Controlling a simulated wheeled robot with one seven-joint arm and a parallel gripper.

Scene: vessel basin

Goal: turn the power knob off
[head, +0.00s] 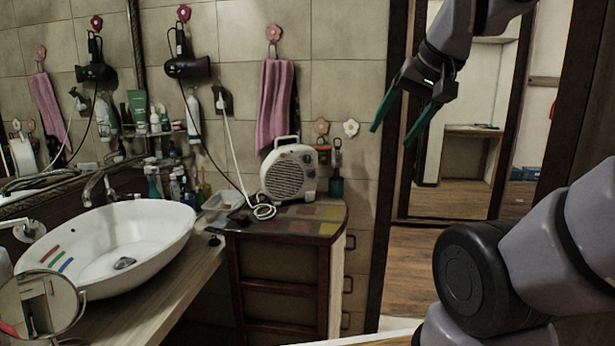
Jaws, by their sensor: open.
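A white portable heater (289,173) with a round front grille and a top handle stands on the cabinet's tiled top. A small dark knob shows on the upper right of its body, but its setting is too small to read. My gripper (394,136) is in the upper right, with its two green fingers spread apart and pointing down and left. It is empty, and in the picture it is up and to the right of the heater, apart from it.
A white basin (148,243) sits on the wooden counter at left, with bottles behind it. A white cord (233,150) hangs beside the heater. A pink towel (275,105) hangs above it. A doorway opens at right.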

